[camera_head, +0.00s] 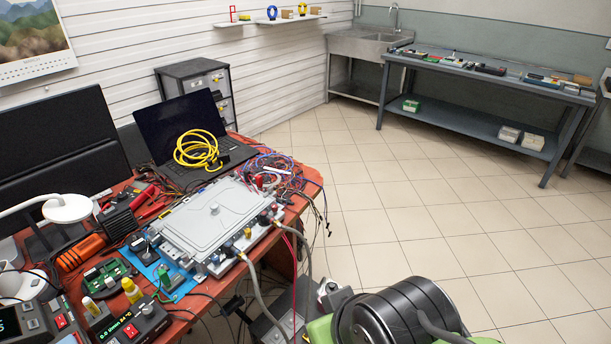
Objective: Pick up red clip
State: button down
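I cannot pick out the red clip for certain. Small red parts show at the right end of the grey metal unit (215,215), among its hose fittings, and a red piece (259,182) sits by the tangled wires. Any of these is too small to identify. Grey hoses (256,285) and a red cable (288,245) hang from the unit's right end over the table edge.
The red-brown table (312,195) is crowded with a laptop (180,128), yellow cable coil (197,150), tools and electronics. Tiled floor (390,215) is open to the right, before a blue workbench (470,113).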

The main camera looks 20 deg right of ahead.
aim_at(258, 178)
jog(key=z, duration=0.15)
jog(key=i+l, duration=0.15)
jog(key=l, duration=0.25)
jog(key=i+l+z, duration=0.1)
jog(key=l, duration=0.3)
jog(key=i+l, duration=0.2)
jog(key=l, duration=0.15)
jog(key=i+l, duration=0.15)
jog(key=l, duration=0.2)
jog(key=i+l, duration=0.15)
jog(key=l, duration=0.2)
jog(key=i+l, duration=0.15)
jog(key=l, duration=0.15)
jog(key=i+l+u, duration=0.1)
jog(key=l, duration=0.25)
jog(key=i+l+u, duration=0.15)
jog(key=u, duration=0.35)
jog(key=i+l+u, duration=0.3)
jog(key=u, duration=0.2)
jog(key=i+l+u, duration=0.2)
jog(key=l+u, duration=0.25)
jog(key=i+l+u, duration=0.1)
jog(key=u, duration=0.35)
jog(key=i+l+u, duration=0.15)
jog(key=u, duration=0.3)
jog(key=i+l+u, duration=0.15)
jog(key=u, duration=0.3)
jog(key=i+l+u, duration=0.1)
jog(key=l+u, duration=0.45)
jog(key=u, duration=0.35)
